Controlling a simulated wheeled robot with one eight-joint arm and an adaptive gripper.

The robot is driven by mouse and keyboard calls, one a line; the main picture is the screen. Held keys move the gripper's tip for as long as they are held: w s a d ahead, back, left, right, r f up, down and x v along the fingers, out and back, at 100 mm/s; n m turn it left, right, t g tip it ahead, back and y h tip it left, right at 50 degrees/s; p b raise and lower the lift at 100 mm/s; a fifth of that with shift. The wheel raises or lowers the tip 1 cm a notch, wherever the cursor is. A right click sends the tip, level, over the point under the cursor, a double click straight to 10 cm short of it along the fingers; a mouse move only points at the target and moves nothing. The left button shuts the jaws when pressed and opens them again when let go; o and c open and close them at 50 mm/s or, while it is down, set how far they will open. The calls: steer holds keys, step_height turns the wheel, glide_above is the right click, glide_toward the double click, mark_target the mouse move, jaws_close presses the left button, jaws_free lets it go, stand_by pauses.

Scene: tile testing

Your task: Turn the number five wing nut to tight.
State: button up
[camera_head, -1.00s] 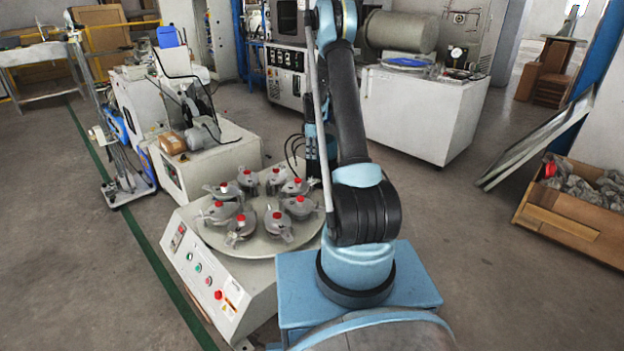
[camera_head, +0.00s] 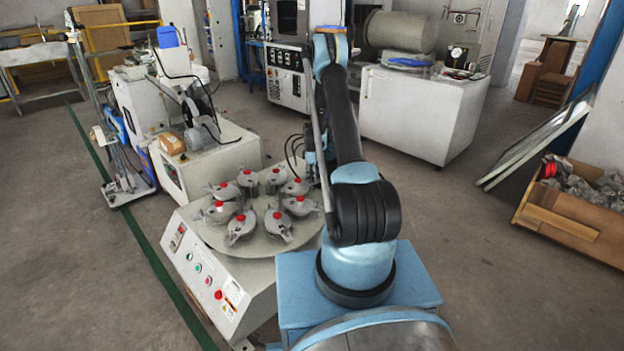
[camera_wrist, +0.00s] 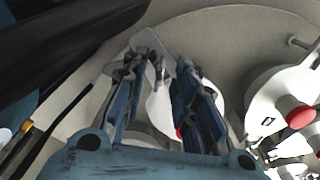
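Several grey lidded jars with red knobs and metal wing nuts stand in a ring on a round turntable (camera_head: 262,246) in the head view. No numbers are readable, so I cannot tell which is number five. In the wrist view, my gripper (camera_wrist: 158,66) has its two blue-grey fingers apart. A grey metal piece, like a wing nut (camera_wrist: 150,44), shows at the fingertips; I cannot tell whether they touch it. A pale lid (camera_wrist: 162,102) with a bit of red knob is partly hidden behind the right finger. My arm mostly hides the gripper in the head view.
Another jar with a red knob (camera_wrist: 296,114) is close on the right in the wrist view. The turntable sits on a white machine with a control panel (camera_head: 205,272). A white bench unit (camera_head: 412,112) stands behind. A wooden crate (camera_head: 572,215) is at the right.

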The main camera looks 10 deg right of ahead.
steer(key=shift+f, duration=0.1)
jaws_close()
steer(key=shift+m, duration=0.3)
steer(key=m, duration=0.4)
steer(key=shift+s+m, duration=0.1)
steer(key=shift+m, duration=2.3)
jaws_free()
